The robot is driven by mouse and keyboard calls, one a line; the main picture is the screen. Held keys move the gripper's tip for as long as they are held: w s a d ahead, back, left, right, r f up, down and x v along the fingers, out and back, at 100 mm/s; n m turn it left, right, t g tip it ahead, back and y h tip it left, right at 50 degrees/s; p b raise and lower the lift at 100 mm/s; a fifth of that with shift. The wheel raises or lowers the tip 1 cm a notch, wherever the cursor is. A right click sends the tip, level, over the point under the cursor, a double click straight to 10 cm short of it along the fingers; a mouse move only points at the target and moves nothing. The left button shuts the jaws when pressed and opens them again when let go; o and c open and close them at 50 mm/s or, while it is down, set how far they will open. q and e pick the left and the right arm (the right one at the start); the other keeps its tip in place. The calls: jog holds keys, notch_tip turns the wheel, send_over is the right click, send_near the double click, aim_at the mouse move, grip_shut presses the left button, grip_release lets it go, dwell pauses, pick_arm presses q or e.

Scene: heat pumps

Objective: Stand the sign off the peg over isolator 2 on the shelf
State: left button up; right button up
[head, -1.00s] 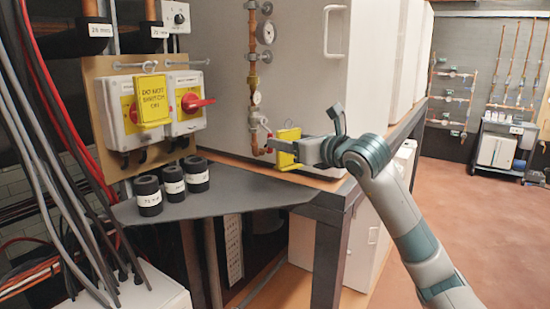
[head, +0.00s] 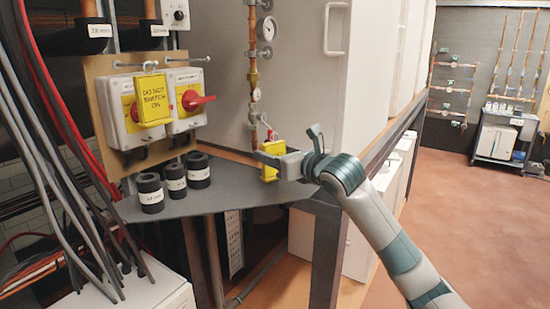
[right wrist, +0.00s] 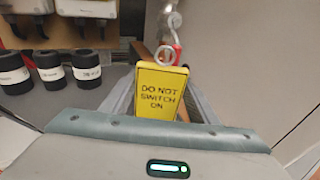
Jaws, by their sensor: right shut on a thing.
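My right gripper (head: 265,163) is shut on a yellow sign (head: 270,171) above the right part of the grey shelf (head: 215,193). In the right wrist view the sign (right wrist: 160,92) faces me, roughly upright between the fingers, and reads "DO NOT SWITCH ON". I cannot tell whether its lower edge touches the shelf. Isolator 2 (head: 184,118), the right one, has a red handle (head: 198,100); the peg (head: 185,62) above it is bare. A similar yellow sign (head: 153,102) hangs over the left isolator (head: 115,95). My left gripper is not in view.
Several black labelled pipe-insulation pieces (head: 174,182) stand on the shelf's left part. A copper pipe with gauges (head: 253,75) rises behind the held sign, beside the white unit (head: 300,90). The shelf between the black pieces and the sign is clear.

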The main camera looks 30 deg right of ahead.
jog(key=shift+f+p, duration=0.3)
jog(key=shift+f, duration=0.6)
jog(key=shift+f, duration=0.1)
jog(key=shift+f, duration=0.1)
jog(key=o, duration=0.8)
